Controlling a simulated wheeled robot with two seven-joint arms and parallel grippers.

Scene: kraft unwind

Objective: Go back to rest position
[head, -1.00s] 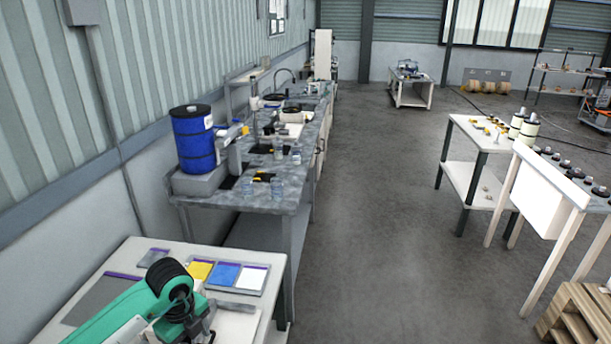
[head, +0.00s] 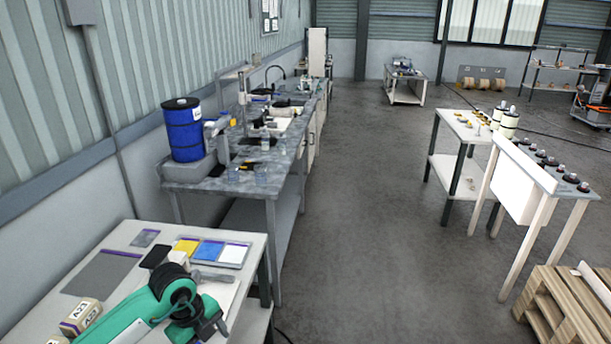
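My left arm, green and white with black joints, reaches in from the bottom left over the white table (head: 105,240). Its dark end (head: 207,322) is over the table's right front part. No separate fingers can be made out there, so I cannot tell whether this gripper is open or shut. No object is clearly seen held in it. My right arm and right gripper are out of view.
The white table holds a grey mat (head: 103,272), coloured trays (head: 212,250), a black phone-like item (head: 156,255) and small boxes (head: 80,316). A blue drum (head: 182,130) stands on the long bench. A wooden pallet (head: 560,305) is at right. The middle floor is clear.

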